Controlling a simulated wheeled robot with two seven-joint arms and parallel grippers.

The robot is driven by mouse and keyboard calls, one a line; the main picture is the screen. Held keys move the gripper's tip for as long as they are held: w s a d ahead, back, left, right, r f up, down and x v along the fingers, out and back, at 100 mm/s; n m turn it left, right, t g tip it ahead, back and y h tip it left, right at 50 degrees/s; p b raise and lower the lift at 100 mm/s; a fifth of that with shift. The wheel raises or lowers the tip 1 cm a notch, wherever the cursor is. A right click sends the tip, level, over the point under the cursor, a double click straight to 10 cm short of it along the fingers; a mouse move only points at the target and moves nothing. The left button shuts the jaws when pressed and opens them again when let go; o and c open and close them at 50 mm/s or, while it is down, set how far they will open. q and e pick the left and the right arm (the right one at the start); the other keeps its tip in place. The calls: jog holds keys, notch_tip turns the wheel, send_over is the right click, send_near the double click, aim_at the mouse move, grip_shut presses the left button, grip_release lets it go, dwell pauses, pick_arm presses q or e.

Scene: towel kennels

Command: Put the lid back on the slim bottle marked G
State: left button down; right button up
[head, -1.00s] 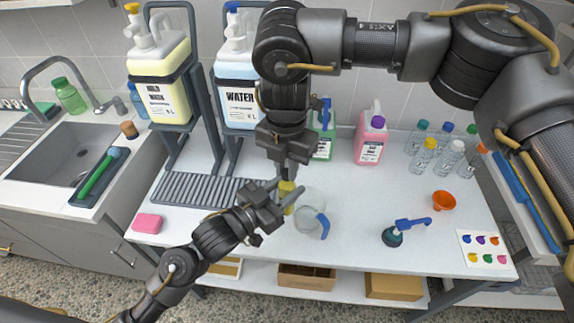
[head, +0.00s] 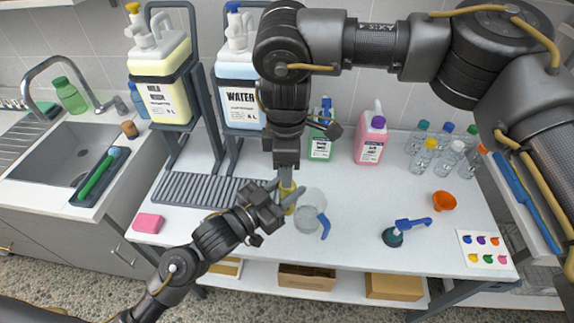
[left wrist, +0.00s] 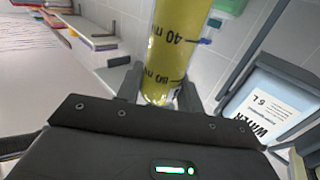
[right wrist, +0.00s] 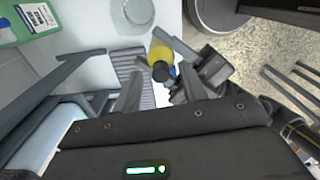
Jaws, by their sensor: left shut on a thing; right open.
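My left gripper (head: 278,196) is shut on a slim clear bottle (left wrist: 165,55) of yellow liquid with dark volume marks. The bottle (head: 287,197) is held upright over the bench. I cannot see a letter G on it. My right gripper (head: 287,178) is above the bottle, pointing down. In the right wrist view it is open, and the yellow bottle (right wrist: 161,52) shows between and beyond its fingers. A dark round piece (right wrist: 160,72) shows at the bottle's near end; I cannot tell whether it is the lid.
A clear beaker (head: 309,215) with a blue part stands just right of the bottle. A drain rack (head: 195,189) and pink sponge (head: 148,223) lie left.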

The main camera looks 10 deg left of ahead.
notch_tip(320, 180, up, 12)
dwell(0.6)
dwell(0.6)
